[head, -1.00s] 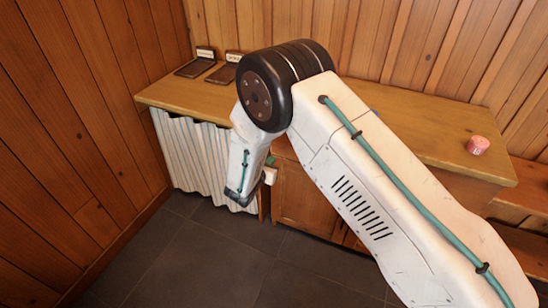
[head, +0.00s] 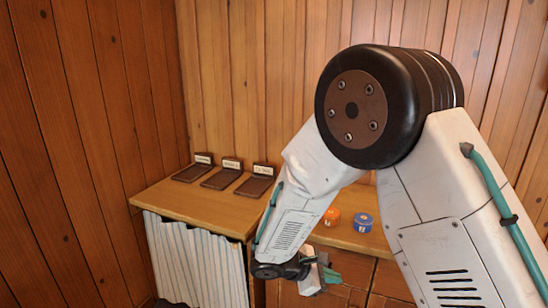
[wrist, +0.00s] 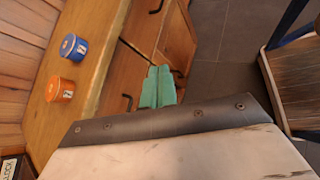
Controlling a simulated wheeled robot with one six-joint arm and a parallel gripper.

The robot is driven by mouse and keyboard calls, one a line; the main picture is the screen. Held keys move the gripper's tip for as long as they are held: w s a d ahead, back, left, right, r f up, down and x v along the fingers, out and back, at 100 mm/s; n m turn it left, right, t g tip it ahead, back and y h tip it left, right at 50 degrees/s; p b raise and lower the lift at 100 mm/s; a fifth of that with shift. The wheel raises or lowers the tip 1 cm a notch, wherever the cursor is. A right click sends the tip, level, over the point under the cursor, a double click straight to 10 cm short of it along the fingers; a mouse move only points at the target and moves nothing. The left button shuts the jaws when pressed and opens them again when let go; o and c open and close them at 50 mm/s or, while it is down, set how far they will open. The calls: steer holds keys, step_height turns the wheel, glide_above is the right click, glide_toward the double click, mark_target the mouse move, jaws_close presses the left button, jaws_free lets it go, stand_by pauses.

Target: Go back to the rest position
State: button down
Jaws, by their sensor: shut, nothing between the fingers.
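My gripper (head: 326,277) hangs below the elbow, in front of the wooden cabinet. Its teal fingers also show in the wrist view (wrist: 158,86), side by side and shut with nothing between them. An orange spool (head: 331,217) and a blue spool (head: 363,222) stand on the wooden counter (head: 190,205), apart from the gripper. Both spools also show in the wrist view, the blue one (wrist: 74,47) and the orange one (wrist: 60,90). My arm hides the counter's right part in the head view.
Three dark labelled trays, left (head: 190,172), middle (head: 222,178) and right (head: 256,185), lie at the counter's back left. A pale curtain (head: 195,262) hangs below. Cabinet fronts with dark handles (wrist: 127,102) face grey floor (wrist: 220,70). A wooden seat (wrist: 295,85) stands at right.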

steer(key=s+d+r+m+y, duration=0.3)
steer(key=s+r+m, duration=0.2)
steer(key=s+r, duration=0.2)
steer(key=s+d+r+m+g+y, duration=0.1)
steer(key=s+d+r+m+y, duration=0.3)
steer(key=s, duration=0.7)
steer(key=s+d+r+m+y, duration=0.4)
steer(key=s+r+m, duration=0.4)
steer(key=s+r, duration=0.2)
steer(key=shift+d+r+g, duration=0.25)
steer(key=shift+r+g, duration=0.05)
steer(key=shift+r, duration=0.65)
